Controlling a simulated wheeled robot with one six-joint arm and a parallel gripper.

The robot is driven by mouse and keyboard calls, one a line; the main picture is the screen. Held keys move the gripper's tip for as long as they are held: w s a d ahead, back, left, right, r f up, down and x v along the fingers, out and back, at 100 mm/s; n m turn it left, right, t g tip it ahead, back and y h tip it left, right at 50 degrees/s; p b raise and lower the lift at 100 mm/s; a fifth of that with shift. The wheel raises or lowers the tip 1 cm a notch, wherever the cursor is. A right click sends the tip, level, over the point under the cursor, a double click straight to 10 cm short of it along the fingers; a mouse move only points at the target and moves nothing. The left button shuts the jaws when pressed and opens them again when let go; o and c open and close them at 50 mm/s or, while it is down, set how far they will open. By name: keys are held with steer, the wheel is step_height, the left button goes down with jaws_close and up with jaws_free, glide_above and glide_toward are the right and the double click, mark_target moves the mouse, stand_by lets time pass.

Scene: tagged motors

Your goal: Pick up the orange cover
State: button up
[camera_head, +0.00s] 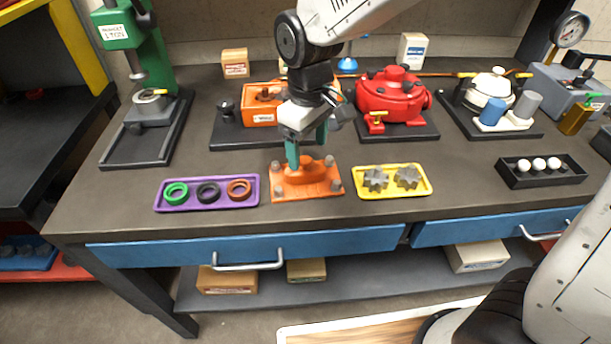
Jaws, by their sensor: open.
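The orange cover (306,186) lies flat on the workbench near its front edge, between the purple tray and the yellow tray. It is a plate with a raised middle and grey bolts at its corners. My gripper (307,158) points down at the raised middle, with its teal fingers open. One finger is at the left of the raised part and the other is further right and behind. I cannot tell whether the fingers touch the cover. My wrist hides part of the orange motor (262,104) behind.
A purple tray (250,191) with three rings lies left, and a yellow tray (392,193) with two grey gears lies right. A red motor (392,97) stands behind. A green press (150,60) stands at the left. A black tray (515,178) holds white balls.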

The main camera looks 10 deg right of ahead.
mark_target(305, 159)
steer(key=f, duration=0.5)
steer(key=shift+s+a+f, duration=0.15)
steer(key=shift+a, duration=0.15)
jaws_close()
